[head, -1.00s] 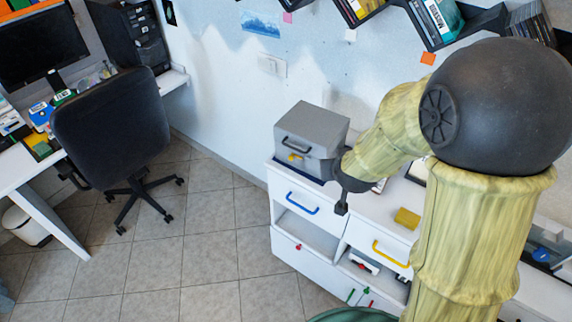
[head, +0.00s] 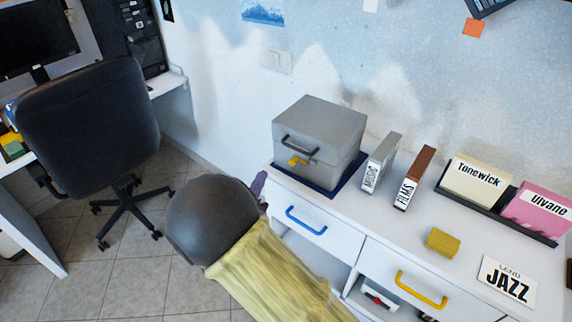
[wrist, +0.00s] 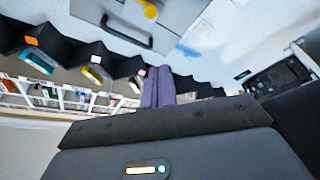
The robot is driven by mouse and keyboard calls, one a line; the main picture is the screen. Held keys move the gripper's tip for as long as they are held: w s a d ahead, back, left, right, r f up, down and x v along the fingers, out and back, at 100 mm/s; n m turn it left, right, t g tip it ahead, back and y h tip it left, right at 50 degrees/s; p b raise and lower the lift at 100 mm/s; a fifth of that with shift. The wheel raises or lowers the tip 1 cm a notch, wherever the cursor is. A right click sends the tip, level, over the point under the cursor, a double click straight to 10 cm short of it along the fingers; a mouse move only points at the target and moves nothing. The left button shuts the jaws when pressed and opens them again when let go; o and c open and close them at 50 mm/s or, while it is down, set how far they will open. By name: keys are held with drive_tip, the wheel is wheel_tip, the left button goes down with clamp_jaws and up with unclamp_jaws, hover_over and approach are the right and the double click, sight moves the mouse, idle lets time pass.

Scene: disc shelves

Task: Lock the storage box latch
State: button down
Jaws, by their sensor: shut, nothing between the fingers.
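The grey storage box (head: 318,128) stands on a dark blue mat on the white cabinet. Its front has a dark handle (head: 299,145) and a yellow latch (head: 298,161) below it. I cannot tell whether the latch is locked. The wrist view shows the box (wrist: 180,14) at the top, with the latch (wrist: 150,10) and handle (wrist: 125,36). My gripper's purple fingers (wrist: 158,86) are together and empty, apart from the latch. In the head view, a bit of my gripper (head: 259,184) shows left of the cabinet's front, partly hidden by my arm.
Two upright cases, MUSIC (head: 380,163) and FILMS (head: 413,178), stand right of the box. A yellow block (head: 442,242) and a JAZZ card (head: 507,281) lie on the cabinet top. Drawers have blue (head: 306,221) and yellow (head: 421,290) handles. A black chair (head: 85,125) stands left.

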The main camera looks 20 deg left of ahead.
drive_tip(key=p+x, duration=0.1)
drive_tip(key=x, duration=0.9)
drive_tip(key=shift+d+r, duration=0.1)
drive_tip(key=d+f, duration=0.1)
drive_tip(key=s+d+f, duration=0.1)
drive_tip(key=f, duration=0.1)
drive_tip(key=shift+s+d, duration=0.2)
